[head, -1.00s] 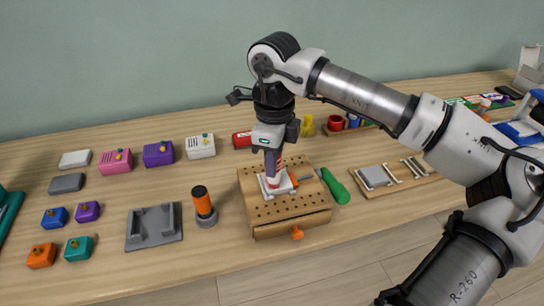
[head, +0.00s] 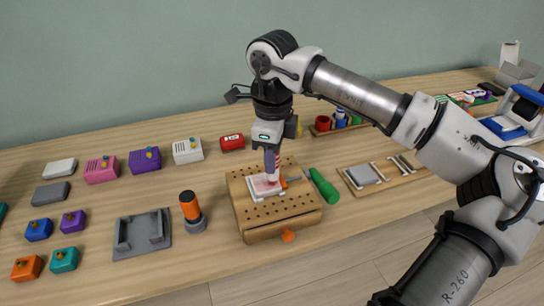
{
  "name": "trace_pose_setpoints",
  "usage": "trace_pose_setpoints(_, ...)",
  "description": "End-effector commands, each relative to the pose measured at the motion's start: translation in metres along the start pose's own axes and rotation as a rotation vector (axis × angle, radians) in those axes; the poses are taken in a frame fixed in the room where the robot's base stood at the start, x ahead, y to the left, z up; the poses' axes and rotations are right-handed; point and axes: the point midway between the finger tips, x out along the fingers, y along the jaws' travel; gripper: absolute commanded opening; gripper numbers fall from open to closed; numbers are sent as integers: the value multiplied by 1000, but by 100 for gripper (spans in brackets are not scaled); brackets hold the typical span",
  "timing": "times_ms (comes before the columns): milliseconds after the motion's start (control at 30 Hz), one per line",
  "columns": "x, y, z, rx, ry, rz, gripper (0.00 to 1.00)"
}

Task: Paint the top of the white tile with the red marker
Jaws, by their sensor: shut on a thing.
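The white tile (head: 256,187) lies on the pegboard-topped wooden block (head: 280,209) in the middle of the table. Its top shows a pinkish-red patch over much of its visible area. My gripper (head: 271,164) points down above the tile and is shut on the red marker (head: 271,178), which is mostly hidden between the fingers. The marker's lower end is at or just above the tile's top; I cannot tell if they touch. An orange clamp piece (head: 283,183) sits at the tile's right edge.
An orange-and-black cylinder (head: 190,207) stands in a grey holder left of the block. A grey tray (head: 142,233) lies further left, with several coloured boxes beyond. A green-handled tool (head: 323,186) lies close right. A wooden board with grey plates (head: 385,172) is further right.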

Motion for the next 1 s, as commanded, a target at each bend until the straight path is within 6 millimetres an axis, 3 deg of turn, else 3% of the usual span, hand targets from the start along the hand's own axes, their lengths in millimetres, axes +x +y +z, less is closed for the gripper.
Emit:
trace_pose_setpoints(633, 0, -17, 13, 0, 0, 0, 7)
trace_pose_setpoints(1000, 1, -11, 22, -1, 0, -1, 7)
